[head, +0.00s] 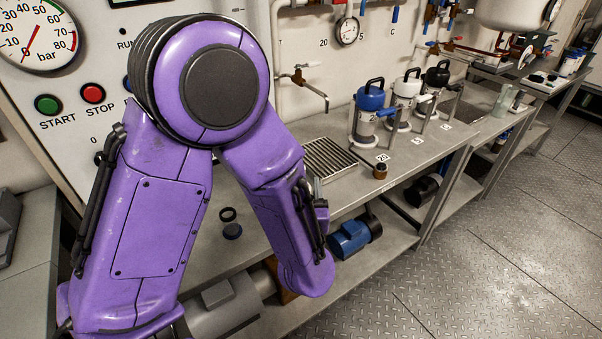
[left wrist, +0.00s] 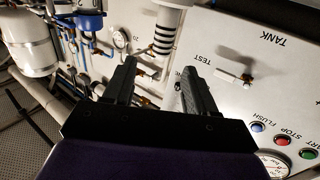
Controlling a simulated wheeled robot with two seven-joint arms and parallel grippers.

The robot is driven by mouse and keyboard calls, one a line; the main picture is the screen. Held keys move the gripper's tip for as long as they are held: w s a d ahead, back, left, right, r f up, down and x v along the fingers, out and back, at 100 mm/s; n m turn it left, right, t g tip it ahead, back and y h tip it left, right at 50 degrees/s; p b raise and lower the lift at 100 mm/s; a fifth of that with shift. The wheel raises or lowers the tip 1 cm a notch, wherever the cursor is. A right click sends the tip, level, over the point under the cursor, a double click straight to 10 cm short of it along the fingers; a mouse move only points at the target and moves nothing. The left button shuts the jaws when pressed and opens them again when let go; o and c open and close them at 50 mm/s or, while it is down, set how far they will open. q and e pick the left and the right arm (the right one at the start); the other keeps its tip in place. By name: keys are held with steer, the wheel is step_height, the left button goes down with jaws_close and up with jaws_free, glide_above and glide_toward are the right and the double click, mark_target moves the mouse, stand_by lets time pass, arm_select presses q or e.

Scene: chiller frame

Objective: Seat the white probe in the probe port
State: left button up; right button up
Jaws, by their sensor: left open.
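A white-topped unit with a dark handle (head: 405,92) stands upright on the steel bench in the head view, between a blue-topped one (head: 369,108) and a black-topped one (head: 437,78). It looks like the white probe. I cannot tell for sure which fitting is the probe port. My left gripper (left wrist: 160,68) shows in the left wrist view with its two black fingers apart and nothing between them, facing the wall panel and pipework. In the head view my purple left arm fills the left and middle, and its gripper cannot be made out. My right gripper is in neither view.
The bench (head: 345,190) runs away to the right along the wall. A drain grate (head: 330,158) and a small brass-coloured piece (head: 380,171) lie on it. A tap (head: 312,90) juts from the wall. A blue motor (head: 352,238) sits on the lower shelf. The floor at right is clear.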

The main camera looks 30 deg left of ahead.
arm_select(q)
steer(key=p+v, duration=0.2)
steer(key=v, duration=0.3)
steer(key=shift+p, duration=0.35)
